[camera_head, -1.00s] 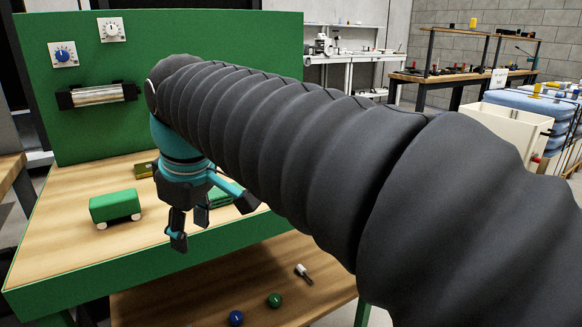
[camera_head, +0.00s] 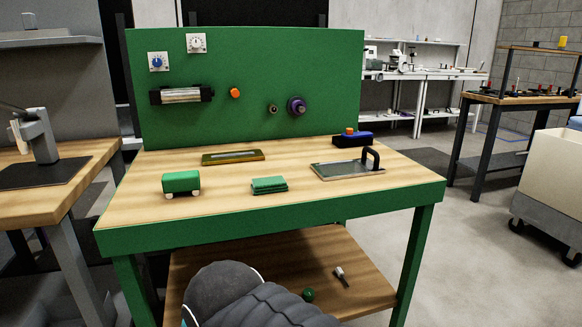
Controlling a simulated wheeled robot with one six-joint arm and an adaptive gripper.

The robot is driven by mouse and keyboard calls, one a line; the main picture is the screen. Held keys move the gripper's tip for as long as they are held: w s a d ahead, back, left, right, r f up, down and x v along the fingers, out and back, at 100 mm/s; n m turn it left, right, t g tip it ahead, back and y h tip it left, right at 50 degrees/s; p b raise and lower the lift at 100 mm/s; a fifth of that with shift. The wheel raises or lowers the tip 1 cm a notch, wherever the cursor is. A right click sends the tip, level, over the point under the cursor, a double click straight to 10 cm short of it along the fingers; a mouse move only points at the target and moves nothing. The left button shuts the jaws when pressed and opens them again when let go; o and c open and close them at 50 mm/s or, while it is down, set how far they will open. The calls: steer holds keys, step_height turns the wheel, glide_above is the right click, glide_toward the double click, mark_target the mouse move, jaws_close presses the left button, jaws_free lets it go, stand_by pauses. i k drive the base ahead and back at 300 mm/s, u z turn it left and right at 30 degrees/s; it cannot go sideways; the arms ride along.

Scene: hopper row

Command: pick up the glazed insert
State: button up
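A flat olive-yellow framed piece with a pale glassy strip, which looks like the glazed insert (camera_head: 233,157), lies on the green-edged bench top (camera_head: 225,205) near the back panel. Nothing touches it from above. My gripper is out of view. Only my dark ribbed arm cover shows at the bottom edge, low in front of the bench, so I cannot see whether the gripper is open or shut.
Bare wood surrounds the insert. The green panel (camera_head: 250,60) stands behind.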

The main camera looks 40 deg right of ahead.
mark_target(349, 169)
steer(key=u, duration=2)
steer(key=k, duration=1.95)
steer(key=z, duration=1.3)
